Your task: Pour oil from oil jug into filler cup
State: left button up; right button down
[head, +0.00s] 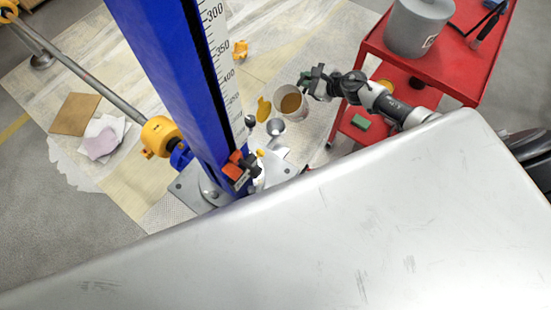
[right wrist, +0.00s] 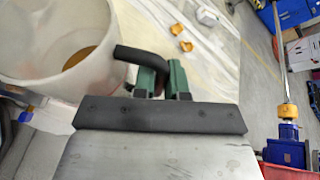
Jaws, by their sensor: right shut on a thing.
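The oil jug (head: 291,103) is a whitish, translucent vessel with amber-brown oil showing inside through its open top. My right gripper (head: 312,84) is shut on its handle, at the jug's right side. In the right wrist view the jug (right wrist: 60,40) fills the upper left, and its black handle (right wrist: 140,57) sits between the green fingertips of the gripper (right wrist: 162,80). A small grey metal cup (head: 275,127), which looks like the filler cup, shows just below and left of the jug. I cannot tell the height gap between them. My left gripper is not in view.
A blue column (head: 170,75) with a scale stands left of the cup, with a yellow collar (head: 160,135) on a rod beside it. A red cart (head: 440,70) holds a grey canister (head: 418,25) at the upper right. Brown board (head: 75,114) and cloth lie on the floor.

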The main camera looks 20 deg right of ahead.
jog(key=shift+w+d+f, duration=0.1)
jog(key=shift+w+f, duration=0.05)
jog(key=shift+f, duration=0.15)
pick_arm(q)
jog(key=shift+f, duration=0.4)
pick_arm(e)
jog(key=shift+r, duration=0.1)
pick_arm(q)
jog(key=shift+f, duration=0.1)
